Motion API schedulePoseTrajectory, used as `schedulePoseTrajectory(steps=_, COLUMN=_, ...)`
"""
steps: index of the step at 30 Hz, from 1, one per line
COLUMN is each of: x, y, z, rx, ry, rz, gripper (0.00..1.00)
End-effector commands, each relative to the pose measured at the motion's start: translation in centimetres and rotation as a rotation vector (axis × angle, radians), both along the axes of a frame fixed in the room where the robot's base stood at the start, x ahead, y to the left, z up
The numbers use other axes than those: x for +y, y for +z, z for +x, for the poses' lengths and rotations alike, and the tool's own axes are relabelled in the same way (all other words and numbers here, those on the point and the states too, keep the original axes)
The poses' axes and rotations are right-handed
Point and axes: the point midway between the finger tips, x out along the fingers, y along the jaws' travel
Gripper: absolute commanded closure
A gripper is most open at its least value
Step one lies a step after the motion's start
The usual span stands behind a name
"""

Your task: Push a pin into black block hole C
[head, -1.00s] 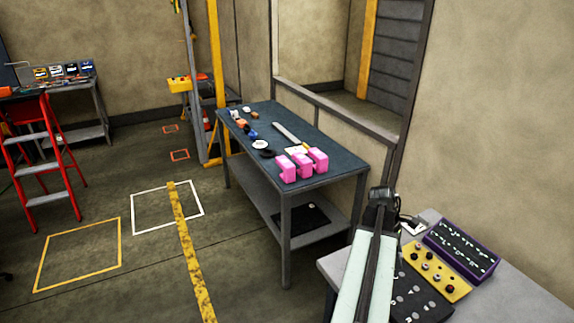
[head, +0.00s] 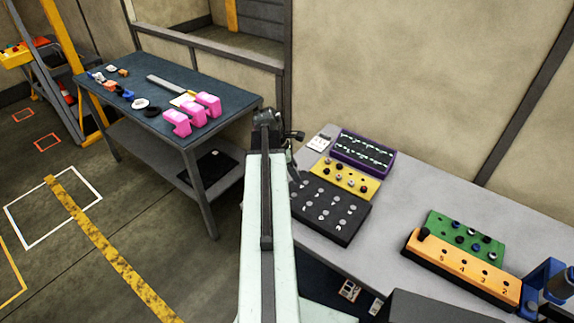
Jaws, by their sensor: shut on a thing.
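The black block (head: 331,210) lies on the grey bench, with rows of holes and pale marks on its top. Its letters are too small to read, so I cannot tell which hole is C. Its left edge is partly behind my arm. My gripper (head: 290,142) is at the far end of my pale arm, up and left of the black block and apart from it. It is shut on a small dark piece, apparently a pin (head: 298,135); the fingers are hard to make out.
Behind the black block are a yellow block (head: 343,179) with several pins and a purple tray (head: 362,152). At right are a green block (head: 466,232) and an orange numbered block (head: 460,269). Pink blocks (head: 193,112) stand on the blue table. The middle of the grey bench is clear.

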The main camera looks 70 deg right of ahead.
Motion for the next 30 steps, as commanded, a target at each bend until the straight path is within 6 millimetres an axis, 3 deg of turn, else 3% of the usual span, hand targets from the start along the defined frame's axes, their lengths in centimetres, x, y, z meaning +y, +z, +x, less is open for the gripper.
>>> schedulePoseTrajectory(steps=13, x=0.1, y=-5.6, z=0.2, rx=0.000, ry=0.002, rz=0.000, gripper=1.00)
schedulePoseTrajectory(steps=30, x=0.1, y=-5.8, z=0.4, rx=0.000, ry=0.004, rz=0.001, gripper=1.00)
